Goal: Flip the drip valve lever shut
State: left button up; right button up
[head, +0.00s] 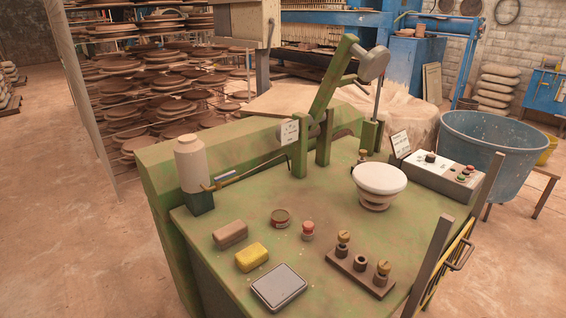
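A pale bottle (190,165) stands upright on a dark green block (199,203) at the table's left corner. A small brass-coloured fitting (209,187) sits at its lower right and looks like the drip valve. Its lever is too small to make out clearly, so I cannot tell its position. A thin pipe (250,173) runs from near the fitting toward the green posts. Neither of my grippers shows in the head view.
The green table (240,295) bears a brown block (230,234), a yellow sponge (252,257), a grey-lidded tin (279,287), a white wheel head (379,179) and a control box (440,175). A green lever arm (330,85) rises behind. A blue tub (490,155) stands right.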

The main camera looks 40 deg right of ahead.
aim_at(232, 172)
jog(key=i+j+z, duration=0.15)
jog(key=i+z, duration=0.3)
jog(key=i+j+z, duration=0.25)
jog(key=z, duration=0.2)
jog(key=i+j+z, duration=0.45)
jog(key=k+j+z, duration=0.3)
jog(key=j, duration=0.25)
jog(key=i+j+z, duration=0.15)
jog(key=j+z, duration=0.15)
jog(key=j, duration=0.25)
jog(key=i+j+z, duration=0.1)
jog(key=j+z, duration=0.15)
jog(key=j, duration=0.35)
jog(key=j+z, duration=0.3)
jog(key=j, duration=0.35)
jog(key=i, duration=0.05)
